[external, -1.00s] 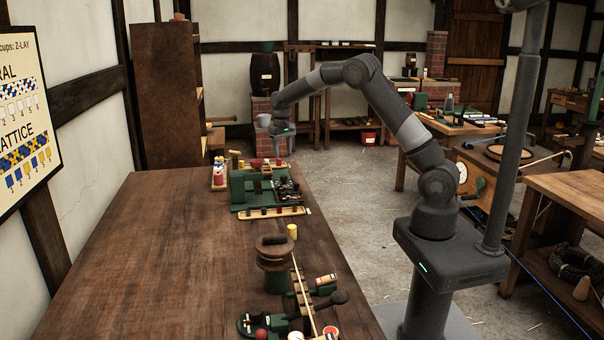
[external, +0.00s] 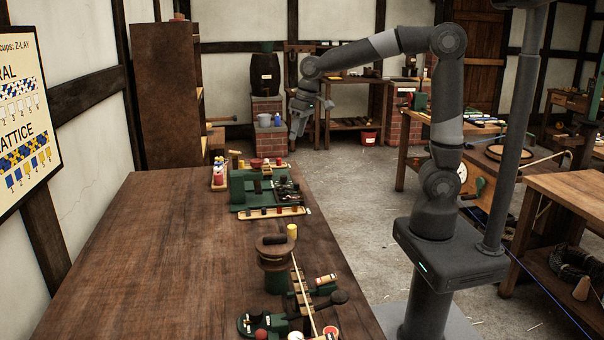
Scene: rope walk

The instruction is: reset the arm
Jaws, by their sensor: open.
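My arm rises from its base, bends at a high elbow and reaches left across the floor space. My gripper (external: 293,148) hangs pointing down at the arm's far end, beyond and just right of the table's far right edge. It is open, and I see nothing held in it. Its fingers are small and dark at this distance.
The long wooden table (external: 140,250) carries a green rack (external: 240,188), a yellow cylinder (external: 292,231) and a wooden spool (external: 273,250) along its right side. Its left part is bare. Workbenches stand at the right, with open floor (external: 350,210) between.

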